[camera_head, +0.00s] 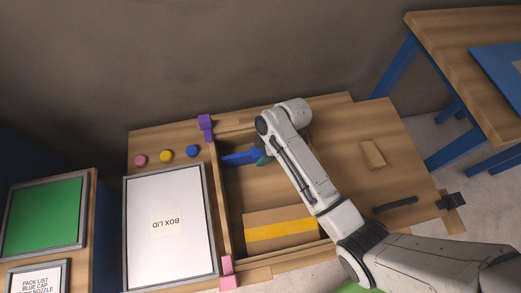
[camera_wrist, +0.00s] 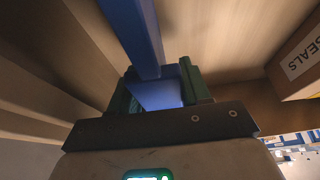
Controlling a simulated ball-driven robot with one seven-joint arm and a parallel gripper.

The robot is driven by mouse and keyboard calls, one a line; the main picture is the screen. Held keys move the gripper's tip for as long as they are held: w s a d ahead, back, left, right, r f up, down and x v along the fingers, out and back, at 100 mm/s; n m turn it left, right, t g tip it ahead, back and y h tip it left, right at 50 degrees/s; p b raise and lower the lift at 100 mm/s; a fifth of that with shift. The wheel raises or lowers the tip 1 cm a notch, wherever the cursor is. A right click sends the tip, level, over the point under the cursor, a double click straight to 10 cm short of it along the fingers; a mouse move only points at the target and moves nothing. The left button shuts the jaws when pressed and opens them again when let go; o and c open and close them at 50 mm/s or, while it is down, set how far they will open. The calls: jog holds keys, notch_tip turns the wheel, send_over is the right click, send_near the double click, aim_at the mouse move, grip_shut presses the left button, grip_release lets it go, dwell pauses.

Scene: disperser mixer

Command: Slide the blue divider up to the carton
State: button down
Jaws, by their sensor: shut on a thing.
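The blue divider (camera_head: 240,158) lies across the far part of a shallow wooden box (camera_head: 222,205). My gripper (camera_head: 263,160) is at its right part, with the arm reaching over the box and hiding some of it. In the wrist view the green fingers of my gripper (camera_wrist: 157,92) are shut on a blue upright part of the divider (camera_wrist: 135,30). A brown carton with a yellow band (camera_head: 282,229) sits in the near part of the box, with bare floor between it and the divider. A carton marked SEALS (camera_wrist: 300,65) shows at the right of the wrist view.
A white panel marked BOX LID (camera_head: 168,245) lies left of the box. Pink, yellow and blue round pieces (camera_head: 166,155) stand behind it. Purple blocks (camera_head: 206,127) and pink blocks (camera_head: 229,272) sit at the box's left corners. A wooden block (camera_head: 373,155) lies to the right.

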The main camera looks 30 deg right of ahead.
jog(key=s+a+p, duration=0.1)
jog(key=s+p, duration=0.1)
jog(key=s, duration=0.1)
jog(key=s+a+p, duration=0.1)
jog(key=s+p, duration=0.1)
jog(key=s, duration=0.2)
jog(key=s+a+p, duration=0.1)
jog(key=s+p, duration=0.1)
jog(key=s, duration=0.2)
jog(key=shift+a+r, duration=0.15)
jog(key=shift+a, duration=0.2)
jog(key=shift+s, duration=0.3)
jog(key=c, duration=0.6)
grip_release()
jog(key=p+v, duration=0.1)
jog(key=v, duration=0.9)
jog(key=shift+r, duration=0.25)
